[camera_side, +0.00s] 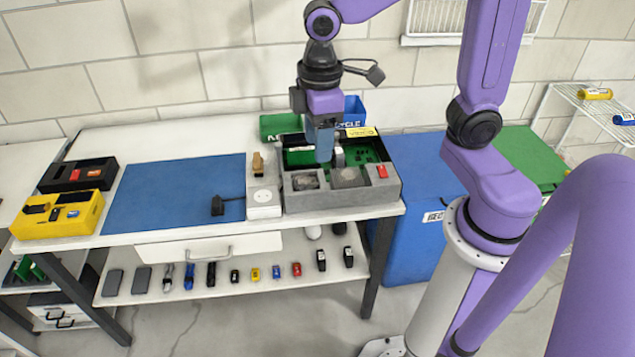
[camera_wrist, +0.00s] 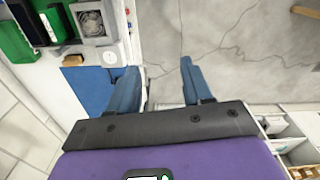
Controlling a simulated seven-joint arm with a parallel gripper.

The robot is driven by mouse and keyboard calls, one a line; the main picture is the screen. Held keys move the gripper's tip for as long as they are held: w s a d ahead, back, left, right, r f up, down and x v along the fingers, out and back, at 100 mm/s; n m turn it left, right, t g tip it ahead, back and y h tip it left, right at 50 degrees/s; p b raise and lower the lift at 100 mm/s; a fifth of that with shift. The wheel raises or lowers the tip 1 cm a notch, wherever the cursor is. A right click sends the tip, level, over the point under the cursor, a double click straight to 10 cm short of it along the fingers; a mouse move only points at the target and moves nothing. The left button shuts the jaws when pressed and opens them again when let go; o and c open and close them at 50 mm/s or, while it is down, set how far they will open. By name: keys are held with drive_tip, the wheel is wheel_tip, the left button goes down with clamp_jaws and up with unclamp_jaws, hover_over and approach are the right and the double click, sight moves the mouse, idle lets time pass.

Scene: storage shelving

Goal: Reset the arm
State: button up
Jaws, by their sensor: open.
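My gripper (camera_side: 324,155) hangs over the grey bin station (camera_side: 340,200) at the right end of the white table in the side view. Its blue fingers point down. In the wrist view my gripper (camera_wrist: 160,78) has its two fingers well apart, with only table edge and grey floor between them, and it holds nothing. The side view does not show clearly how high the fingertips are above the station. My purple arm comes in from the right.
A blue mat (camera_side: 180,190) covers the table's middle, with a black plug on it. A white socket box (camera_side: 264,203) stands left of the station. Yellow (camera_side: 60,215) and black (camera_side: 77,175) trays sit at the left. A blue bin (camera_side: 420,235) stands to the right.

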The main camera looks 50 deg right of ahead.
drive_tip(key=s+d+f+n, duration=0.1)
drive_tip(key=s+d, duration=0.1)
drive_tip(key=s, duration=0.5)
drive_tip(key=s+d+f, duration=0.1)
drive_tip(key=s, duration=0.6)
drive_tip(key=shift+s+d+n, duration=0.4)
